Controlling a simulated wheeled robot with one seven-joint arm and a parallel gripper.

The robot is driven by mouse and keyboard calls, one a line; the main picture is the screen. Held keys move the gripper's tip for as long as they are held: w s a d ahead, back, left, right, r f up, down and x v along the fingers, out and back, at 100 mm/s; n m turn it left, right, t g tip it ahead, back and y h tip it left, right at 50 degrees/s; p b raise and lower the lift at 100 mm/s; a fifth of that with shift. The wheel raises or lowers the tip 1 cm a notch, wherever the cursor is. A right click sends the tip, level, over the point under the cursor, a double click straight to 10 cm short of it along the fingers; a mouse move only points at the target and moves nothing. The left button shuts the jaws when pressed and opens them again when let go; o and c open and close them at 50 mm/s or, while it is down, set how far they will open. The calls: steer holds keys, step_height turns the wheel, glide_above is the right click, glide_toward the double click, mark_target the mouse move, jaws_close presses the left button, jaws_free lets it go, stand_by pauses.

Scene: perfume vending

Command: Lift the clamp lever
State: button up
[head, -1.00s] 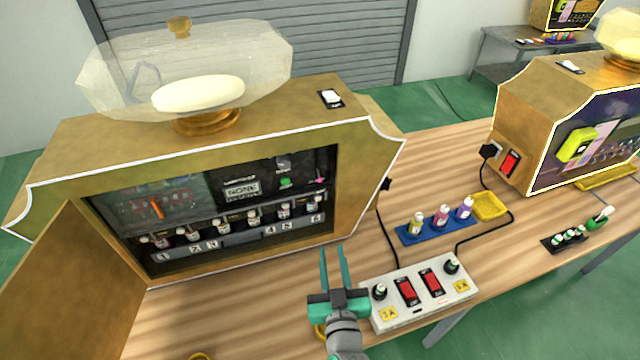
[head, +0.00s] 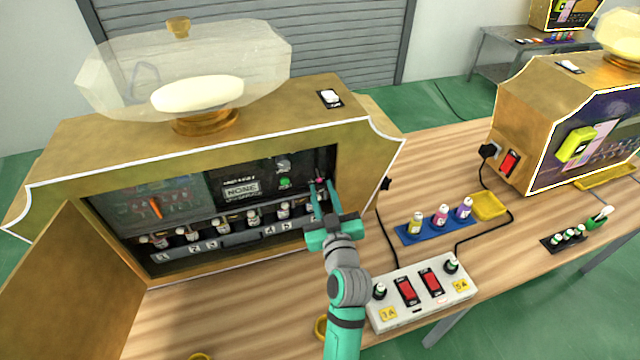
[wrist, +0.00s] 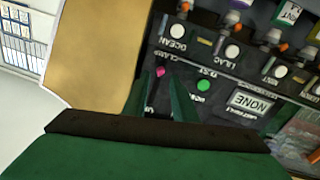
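The clamp lever shows as a small pink knob (wrist: 160,72) below a CLAMP label on the dark inner panel in the wrist view. In the head view it is a pink speck (head: 320,181) at the right end of the open machine's panel. My gripper (head: 323,188) reaches into the right side of the machine's opening. Its fingers are apart. In the wrist view the knob appears between the two green fingertips (wrist: 160,79), with gaps on both sides. I cannot tell how far the tips are from the panel in depth.
A green button (wrist: 204,85) and a NONE display (wrist: 251,102) sit beside the lever. Several small bottles line the shelf below. The gold cabinet's right wall (head: 365,185) stands close to my gripper. A white switch box (head: 418,292) is on the table in front.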

mark_target(319, 179)
steer(key=shift+w+a, duration=0.15)
steer(key=shift+w, duration=0.7)
steer(key=shift+w+a, duration=0.15)
steer(key=shift+w, duration=0.65)
jaws_close()
steer(key=shift+a, duration=0.1)
